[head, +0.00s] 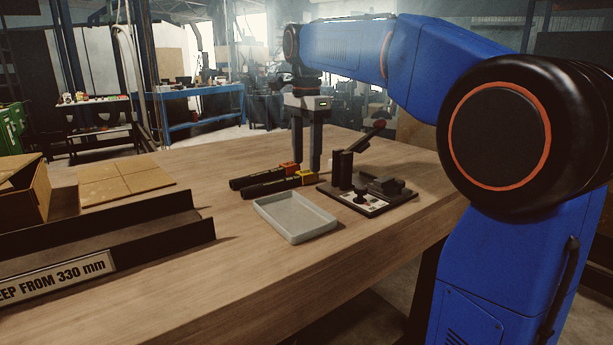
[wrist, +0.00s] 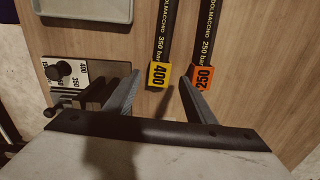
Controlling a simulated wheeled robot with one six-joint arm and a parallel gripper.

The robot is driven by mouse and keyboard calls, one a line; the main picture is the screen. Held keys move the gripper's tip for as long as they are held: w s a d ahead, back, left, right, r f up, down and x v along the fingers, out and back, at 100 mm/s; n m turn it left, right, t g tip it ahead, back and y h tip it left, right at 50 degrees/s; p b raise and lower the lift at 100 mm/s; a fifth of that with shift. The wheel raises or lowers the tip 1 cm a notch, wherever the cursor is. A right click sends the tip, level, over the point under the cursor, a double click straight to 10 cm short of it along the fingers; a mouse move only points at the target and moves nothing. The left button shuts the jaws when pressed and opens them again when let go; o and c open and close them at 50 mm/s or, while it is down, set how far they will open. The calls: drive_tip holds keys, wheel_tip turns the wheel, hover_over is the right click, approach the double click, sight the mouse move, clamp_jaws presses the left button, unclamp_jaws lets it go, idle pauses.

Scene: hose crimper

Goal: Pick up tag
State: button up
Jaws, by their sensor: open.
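Two tags sit at the ends of two black hoses on the bench. The yellow tag (wrist: 160,76) reads 400 and is on the hose (wrist: 165,30) printed 350 bar. The orange tag (wrist: 203,77) reads 250 and is on the hose (wrist: 205,30) printed 250 bar. In the head view, the yellow tag (head: 305,178) is nearer and the orange tag (head: 288,169) is behind it. My gripper (head: 306,165) is open and points down by the tags. In the wrist view, the yellow tag shows between the fingers of my gripper (wrist: 160,82); its height above the tag is unclear.
The crimper (head: 372,208) with its red-tipped lever stands just right of the hoses. A grey tray (head: 296,236) lies in front of them. A dark rail holder (head: 160,240) with a "330 mm" label and cardboard (head: 125,184) lie left. Bare wood (head: 235,285) is free at the front.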

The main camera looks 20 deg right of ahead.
sight(307, 172)
drive_tip(key=shift+f, duration=1.65)
drive_tip(key=c, duration=1.1)
